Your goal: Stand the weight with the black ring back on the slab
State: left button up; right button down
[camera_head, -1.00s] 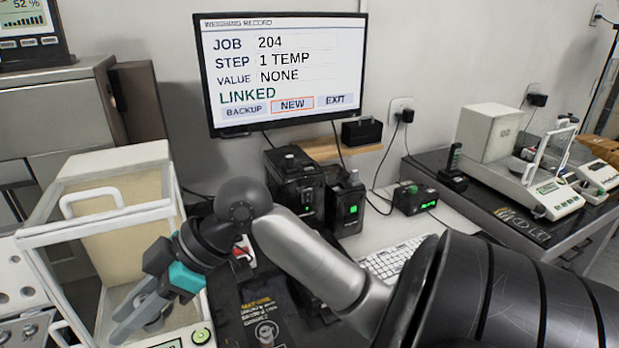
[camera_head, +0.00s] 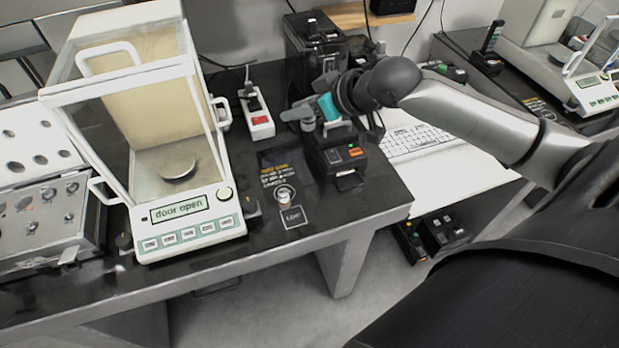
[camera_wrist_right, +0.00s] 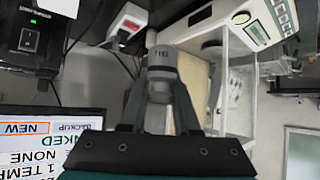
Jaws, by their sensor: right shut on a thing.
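My right gripper (camera_head: 303,114) is shut on a grey cylindrical weight (camera_wrist_right: 161,68), held above the table beside the black printer. My left gripper is not in view.
The balance (camera_head: 190,228) reads "door open"; its round pan (camera_head: 178,167) looks bare. A black printer (camera_head: 340,152) stands right of the panel, a power strip (camera_head: 259,122) behind left. A weight case (camera_head: 45,250) sits left.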

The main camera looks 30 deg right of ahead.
notch_tip(320, 180, down, 16)
jog(key=b, duration=0.4)
jog(key=shift+d, duration=0.1)
jog(key=shift+f+b, duration=0.9)
jog(key=shift+f, duration=1.05)
jog(key=shift+f, duration=0.15)
jog(key=c, duration=0.9)
grip_release()
jog(key=shift+s, duration=0.1)
jog(key=shift+p+v, duration=2.45)
jog(key=shift+v, duration=3.55)
